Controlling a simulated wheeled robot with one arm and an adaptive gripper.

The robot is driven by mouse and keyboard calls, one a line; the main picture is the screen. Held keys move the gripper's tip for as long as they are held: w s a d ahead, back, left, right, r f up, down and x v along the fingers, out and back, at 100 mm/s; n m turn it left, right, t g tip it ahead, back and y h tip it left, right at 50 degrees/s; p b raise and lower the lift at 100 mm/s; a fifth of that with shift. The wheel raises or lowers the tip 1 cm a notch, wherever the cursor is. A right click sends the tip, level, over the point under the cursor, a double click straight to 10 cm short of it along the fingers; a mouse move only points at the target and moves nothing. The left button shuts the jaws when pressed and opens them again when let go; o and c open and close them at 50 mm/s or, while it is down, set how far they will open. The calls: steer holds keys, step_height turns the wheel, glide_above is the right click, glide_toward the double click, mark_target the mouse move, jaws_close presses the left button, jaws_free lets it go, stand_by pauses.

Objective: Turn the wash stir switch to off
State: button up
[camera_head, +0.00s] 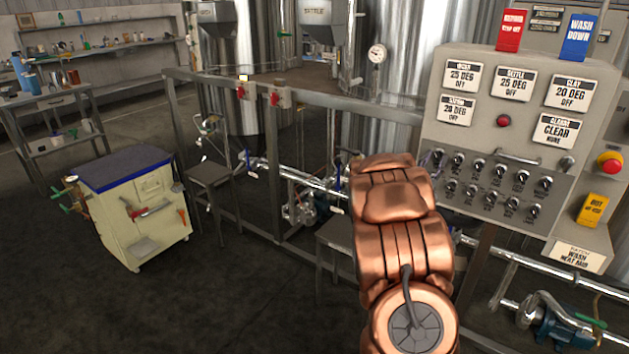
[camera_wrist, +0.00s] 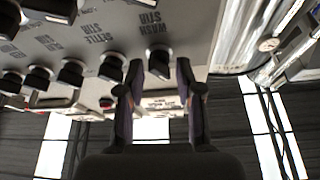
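The wash stir switch (camera_wrist: 158,62) is a black knob below its "WASH STIR" label, which reads upside down in the wrist view. It is the rightmost knob of its row there. My gripper (camera_wrist: 158,74) is open, with one finger on each side of this knob. A gap shows between the fingers and the knob sides, and nothing is held. I cannot tell which position the knob points to. In the head view my copper arm reaches to the left end of the switch panel (camera_head: 487,207), and the wash stir switch cannot be made out there.
The settle stir knob (camera_wrist: 112,67) sits close beside my left finger in the wrist view. Above the switches in the head view are a grey handle (camera_head: 518,157) and several display plates, including "CLEAR" (camera_head: 556,131). A red emergency button (camera_head: 609,162) is at the right.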

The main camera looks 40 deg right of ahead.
steer(key=m+g, duration=0.1)
steer(key=m, duration=0.2)
steer(key=m+g, duration=0.2)
steer(key=m, duration=0.1)
steer(key=shift+w+a, duration=0.1)
steer(key=shift+w, duration=0.1)
steer(key=b+v, duration=0.1)
steer(key=v, duration=0.7)
steer(key=w+a+n+t+y+p, duration=0.35)
steer(key=w+a+t+y, duration=0.2)
steer(key=w+a, duration=0.35)
steer(key=w+a+n+y+p, duration=0.1)
steer(key=w+a+n+y, duration=0.1)
steer(key=a+y, duration=0.2)
steer(key=w+a+n+t+y+p, duration=0.1)
steer(key=w+a+n+y+p, duration=0.1)
steer(key=a, duration=0.8)
steer(key=shift+w+r+n+y, duration=0.2)
steer(key=shift+w+n+y, duration=0.5)
steer(key=shift+y, duration=0.55)
steer(key=shift+s+a+t, duration=0.1)
steer(key=shift+t, duration=0.15)
